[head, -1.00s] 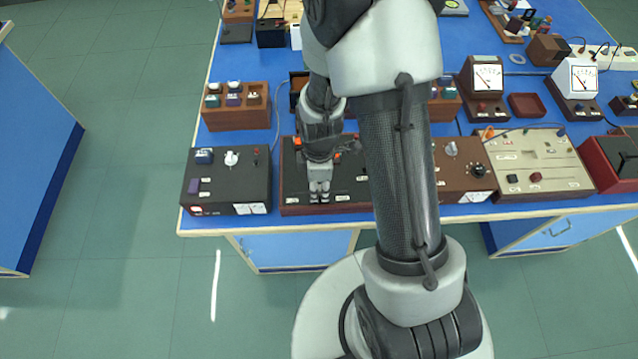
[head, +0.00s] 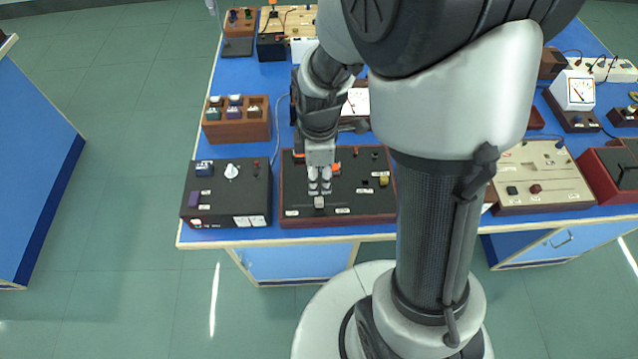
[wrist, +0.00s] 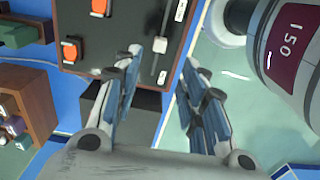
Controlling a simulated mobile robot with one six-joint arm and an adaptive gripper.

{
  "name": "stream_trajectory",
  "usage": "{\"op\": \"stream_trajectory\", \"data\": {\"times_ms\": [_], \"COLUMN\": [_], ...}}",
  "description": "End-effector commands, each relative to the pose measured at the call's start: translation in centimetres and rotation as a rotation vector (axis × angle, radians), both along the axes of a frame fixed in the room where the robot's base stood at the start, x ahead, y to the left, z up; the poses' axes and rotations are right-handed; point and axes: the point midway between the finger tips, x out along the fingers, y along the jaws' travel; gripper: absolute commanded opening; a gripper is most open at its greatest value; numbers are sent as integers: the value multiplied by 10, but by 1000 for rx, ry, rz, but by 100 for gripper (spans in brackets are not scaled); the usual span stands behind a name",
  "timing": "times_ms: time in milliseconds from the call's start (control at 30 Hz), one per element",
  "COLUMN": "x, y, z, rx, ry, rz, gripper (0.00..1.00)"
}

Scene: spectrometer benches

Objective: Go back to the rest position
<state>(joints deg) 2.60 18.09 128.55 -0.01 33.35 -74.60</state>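My gripper (head: 319,186) hangs above the front part of a dark panel box (head: 350,208) with a brown frame on the blue bench. Its two fingers point down and stand apart, with nothing between them. A light grey knob (head: 319,202) shows on the panel just below the fingertips. In the wrist view the gripper (wrist: 163,58) is open at the panel's edge. The dark panel (wrist: 110,45) shows there with orange switches (wrist: 98,7) and a slider with a pale knob (wrist: 162,77). My arm hides part of the bench to the right.
A black box (head: 228,205) with a white dial stands left of the panel. Behind it is a brown block (head: 236,122) with coloured plugs. A beige panel (head: 540,176) and a red-and-black box (head: 612,170) stand to the right. Green floor is free at the left.

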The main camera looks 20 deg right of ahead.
Motion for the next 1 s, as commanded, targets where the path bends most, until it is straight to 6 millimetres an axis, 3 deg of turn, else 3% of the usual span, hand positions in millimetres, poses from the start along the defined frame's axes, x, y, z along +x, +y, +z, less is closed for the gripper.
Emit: {"op": "stream_trajectory", "data": {"times_ms": [133, 733, 867, 1000], "x": [0, 0, -6, -24], "y": [0, 0, 2, 5], "z": [10, 14, 38, 88], "rx": [0, -1, 0, 16], "ry": [-1, -5, -41, -121], "rz": [0, -10, -103, -323], "gripper": [38, 38, 38, 38]}}
